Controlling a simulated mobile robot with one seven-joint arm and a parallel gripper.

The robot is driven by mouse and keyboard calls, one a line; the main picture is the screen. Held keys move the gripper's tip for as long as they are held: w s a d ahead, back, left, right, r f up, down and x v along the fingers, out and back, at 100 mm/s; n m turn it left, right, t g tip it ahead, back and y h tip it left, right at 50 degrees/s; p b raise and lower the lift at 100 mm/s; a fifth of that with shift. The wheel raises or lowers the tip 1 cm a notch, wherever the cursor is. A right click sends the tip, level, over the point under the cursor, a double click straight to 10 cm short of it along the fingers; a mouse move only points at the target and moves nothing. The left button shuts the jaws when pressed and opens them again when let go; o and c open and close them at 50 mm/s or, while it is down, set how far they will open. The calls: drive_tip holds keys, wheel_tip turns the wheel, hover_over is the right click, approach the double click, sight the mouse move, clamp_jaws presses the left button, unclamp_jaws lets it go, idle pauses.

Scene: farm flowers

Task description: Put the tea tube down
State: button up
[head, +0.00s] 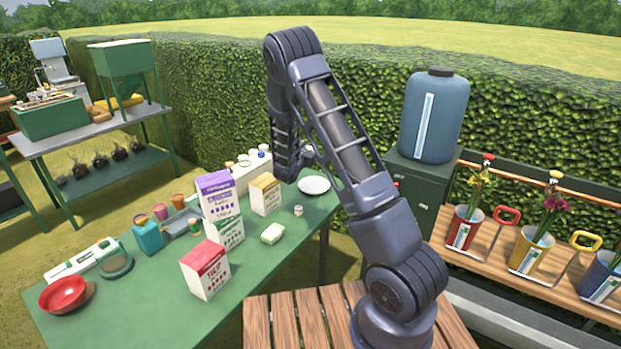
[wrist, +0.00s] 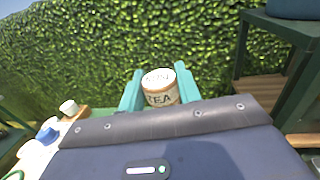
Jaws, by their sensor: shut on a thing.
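The tea tube (wrist: 160,98) is a pale cylinder with a white lid and "TEA" lettering, seen in the wrist view. My gripper (wrist: 160,86) has its two teal fingers on either side of the tube and is shut on it. The lower part of the tube is hidden behind the gripper body. In the head view, my forearm and wrist hang over the far right end of the green table (head: 150,318) and mostly hide the gripper and the tube. Whether the tube touches any surface cannot be seen.
A white plate (head: 314,185), a small jar (head: 298,210) and a pale green block (head: 272,233) lie near my wrist. A rack with small caps (head: 250,168) and several cartons (head: 204,268) stand to the left. A blue tank (head: 433,115) stands right.

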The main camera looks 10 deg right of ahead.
wheel_tip(320, 180, down, 13)
drive_tip(key=shift+r, duration=0.1)
idle(0.5)
drive_tip(key=o, duration=1)
drive_tip(key=shift+f, duration=0.2)
drive_tip(key=shift+c, duration=0.2)
drive_tip(key=shift+r, duration=0.1)
